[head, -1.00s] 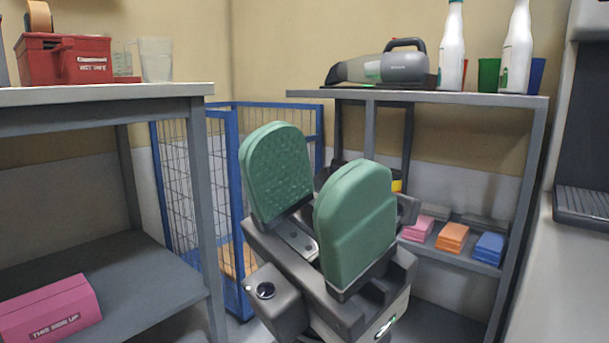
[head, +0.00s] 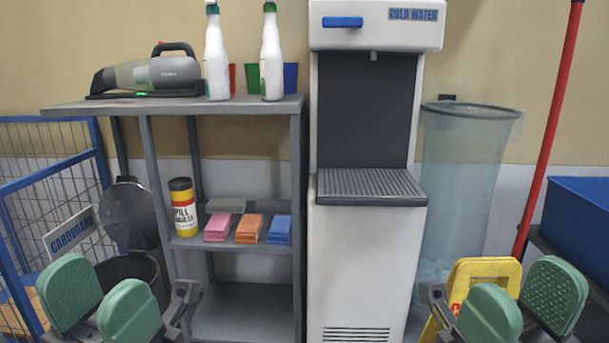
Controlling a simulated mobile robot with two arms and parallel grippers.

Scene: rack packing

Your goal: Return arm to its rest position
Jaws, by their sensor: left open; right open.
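My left gripper (head: 100,303) is at the lower left of the head view. Its two green pads stand apart with nothing between them. My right gripper (head: 522,302) is at the lower right, also open and empty, its green pads apart. Both grippers are low in the picture and roughly level with each other. The left one is in front of the cage and bin, the right one in front of a yellow object. Most of both arms is out of the picture.
A grey shelf (head: 200,107) holds a handheld vacuum (head: 150,75), two white bottles and cups, with coloured stacks below. A water dispenser (head: 366,270) stands mid-picture. A blue wire cage (head: 50,180) is left. A clear bin (head: 460,180), yellow object (head: 482,272) and red pole (head: 548,130) are right.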

